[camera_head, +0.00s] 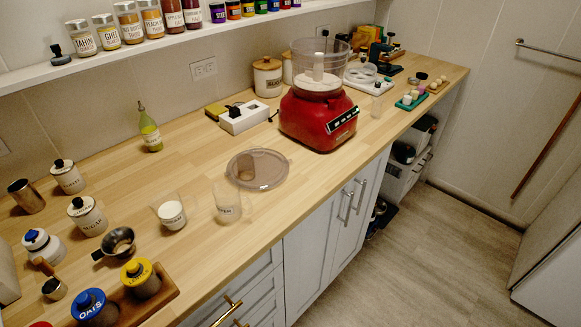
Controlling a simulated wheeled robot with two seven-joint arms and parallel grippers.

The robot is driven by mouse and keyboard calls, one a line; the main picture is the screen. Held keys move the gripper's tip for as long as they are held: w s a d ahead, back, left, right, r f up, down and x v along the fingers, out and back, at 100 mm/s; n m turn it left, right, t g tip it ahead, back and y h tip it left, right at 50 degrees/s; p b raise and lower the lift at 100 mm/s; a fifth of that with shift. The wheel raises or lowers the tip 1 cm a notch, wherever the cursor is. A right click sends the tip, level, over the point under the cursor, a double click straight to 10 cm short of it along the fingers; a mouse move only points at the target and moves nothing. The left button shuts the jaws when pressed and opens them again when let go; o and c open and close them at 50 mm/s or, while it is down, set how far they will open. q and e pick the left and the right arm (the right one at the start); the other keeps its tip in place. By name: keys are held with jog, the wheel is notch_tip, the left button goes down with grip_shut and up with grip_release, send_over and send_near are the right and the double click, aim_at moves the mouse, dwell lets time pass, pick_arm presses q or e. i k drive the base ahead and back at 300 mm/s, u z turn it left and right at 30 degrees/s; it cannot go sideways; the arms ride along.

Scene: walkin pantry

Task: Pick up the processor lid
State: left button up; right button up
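The processor lid (268,178) is a flat, round, see-through disc lying on the wooden counter, left of the red food processor (303,120). The processor's clear bowl (322,62) stands open on top of its red base. A clear cup (228,208) stands close to the lid's near left edge; I cannot tell whether they touch. Neither of my grippers is in view.
A glass (172,214) with white contents and a metal cup (119,241) stand left of the lid. An oil bottle (150,131) and white box (244,118) are behind. The counter (325,172) is bare between lid and front edge. Jars line a shelf (60,70) above.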

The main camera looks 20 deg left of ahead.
aim_at(261, 168)
jog(key=z, duration=1.25)
jog(key=i, duration=1.9)
jog(key=u, duration=2.9)
